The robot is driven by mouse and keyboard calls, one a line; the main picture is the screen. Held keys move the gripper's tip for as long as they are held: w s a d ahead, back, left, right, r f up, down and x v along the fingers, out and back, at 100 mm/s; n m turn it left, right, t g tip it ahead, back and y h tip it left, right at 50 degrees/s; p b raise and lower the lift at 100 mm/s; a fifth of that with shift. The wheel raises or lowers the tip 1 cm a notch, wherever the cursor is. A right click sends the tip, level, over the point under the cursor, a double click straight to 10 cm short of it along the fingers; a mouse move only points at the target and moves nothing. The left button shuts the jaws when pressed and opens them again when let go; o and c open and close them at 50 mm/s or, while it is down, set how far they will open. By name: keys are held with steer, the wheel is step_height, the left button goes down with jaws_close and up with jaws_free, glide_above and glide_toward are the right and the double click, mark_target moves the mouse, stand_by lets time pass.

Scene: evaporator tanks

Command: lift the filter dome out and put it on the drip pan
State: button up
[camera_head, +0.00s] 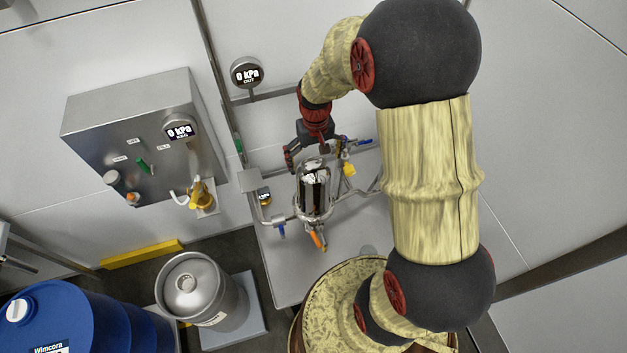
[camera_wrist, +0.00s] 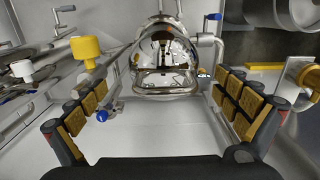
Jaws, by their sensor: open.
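The filter dome (camera_head: 314,188) is a shiny mirrored metal dome standing upright in the pipework on the grey bench. In the wrist view the dome (camera_wrist: 163,62) is ahead of my gripper, near the top middle. My gripper (camera_head: 314,150) is just behind and above the dome in the head view. In the wrist view its padded fingers (camera_wrist: 163,108) are spread wide with nothing between them. The dome appears beyond the fingertips, not gripped. I cannot clearly pick out the drip pan; my arm covers part of the bench.
Pipes with blue-handled valves and a yellow knob (camera_wrist: 86,47) lie close beside the dome. An orange-handled valve (camera_head: 318,240) is below it. A steel control box (camera_head: 140,140) hangs on the left wall. A keg (camera_head: 200,290) and blue drum (camera_head: 75,320) stand lower left.

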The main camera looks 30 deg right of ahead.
steer(key=f, duration=0.3)
steer(key=f+b, duration=0.1)
steer(key=f, duration=0.1)
steer(key=shift+a+f, duration=0.1)
steer(key=shift+a, duration=0.25)
steer(key=c, duration=2)
step_height(320, 180, up, 18)
steer(key=p, duration=0.3)
steer(key=shift+r+p, duration=1.2)
steer(key=shift+r, duration=0.45)
steer(key=shift+f, duration=0.15)
steer(key=shift+f, duration=0.3)
